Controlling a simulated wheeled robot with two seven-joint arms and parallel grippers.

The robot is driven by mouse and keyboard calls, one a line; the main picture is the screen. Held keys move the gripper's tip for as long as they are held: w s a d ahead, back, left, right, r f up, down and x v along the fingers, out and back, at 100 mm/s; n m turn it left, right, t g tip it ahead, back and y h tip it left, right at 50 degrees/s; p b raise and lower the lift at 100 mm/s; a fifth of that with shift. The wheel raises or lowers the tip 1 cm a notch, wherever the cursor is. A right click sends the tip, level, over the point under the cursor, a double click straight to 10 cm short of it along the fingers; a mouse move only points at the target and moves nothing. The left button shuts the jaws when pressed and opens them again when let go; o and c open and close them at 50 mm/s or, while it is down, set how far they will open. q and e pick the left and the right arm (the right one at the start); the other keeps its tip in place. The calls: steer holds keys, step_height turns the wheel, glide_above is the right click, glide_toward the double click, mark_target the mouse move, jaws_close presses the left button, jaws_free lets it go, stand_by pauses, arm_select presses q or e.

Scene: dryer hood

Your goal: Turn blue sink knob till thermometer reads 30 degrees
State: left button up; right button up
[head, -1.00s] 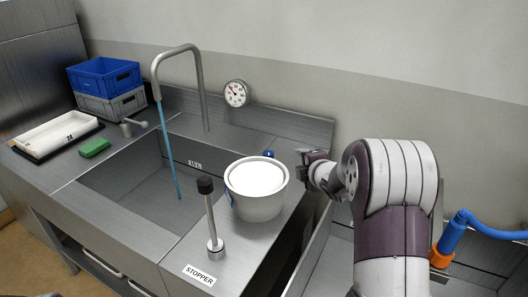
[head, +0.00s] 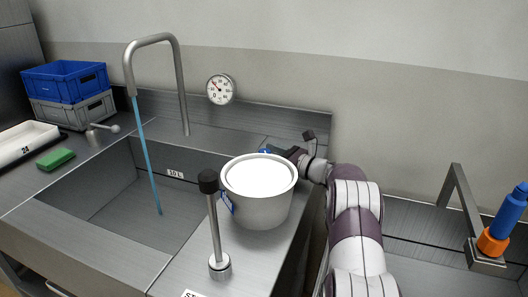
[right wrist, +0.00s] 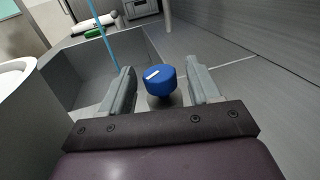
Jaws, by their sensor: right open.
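The blue knob (right wrist: 160,79) stands upright on the counter with a white mark on its top. In the right wrist view it is between the two fingers of my right gripper (right wrist: 160,88), which is open around it with gaps on both sides. In the head view the knob is mostly hidden behind the white pot, and my right gripper (head: 290,153) is partly hidden there too. The round thermometer dial (head: 220,89) is on the wall behind the sink; its needle is too small to read surely. Blue water (head: 147,150) runs from the faucet (head: 178,85) into the sink. My left gripper is not in view.
A white pot (head: 262,207) stands close in front of my right gripper. A stopper rod (head: 214,235) stands at the sink's right edge. A second, plain metal knob (head: 95,134) is left of the faucet. A green sponge (head: 55,159) and blue crate (head: 65,79) are at left.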

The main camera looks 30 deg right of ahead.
steer(key=shift+w+a, duration=0.35)
steer(key=shift+w, duration=0.3)
steer(key=c, duration=1)
steer(key=shift+o, duration=0.2)
steer(key=n+g+y+b, duration=0.2)
steer(key=y+b, duration=0.1)
steer(key=shift+d+f+n, duration=0.1)
steer(key=shift+f+n, duration=0.2)
steer(key=r+n+g+y+p, duration=0.1)
steer(key=g+y+p, duration=0.1)
steer(key=p, duration=0.1)
steer(key=shift+r+n, duration=0.3)
steer(key=shift+r, duration=0.05)
steer(key=shift+f, duration=0.1)
steer(key=shift+f+n+y+p, duration=0.25)
steer(key=shift+n+y+p, duration=0.05)
steer(key=shift+p, duration=0.05)
steer(key=o, duration=1)
steer(key=shift+f+g, duration=0.1)
steer(key=shift+g, duration=0.2)
steer(key=shift+c, duration=0.2)
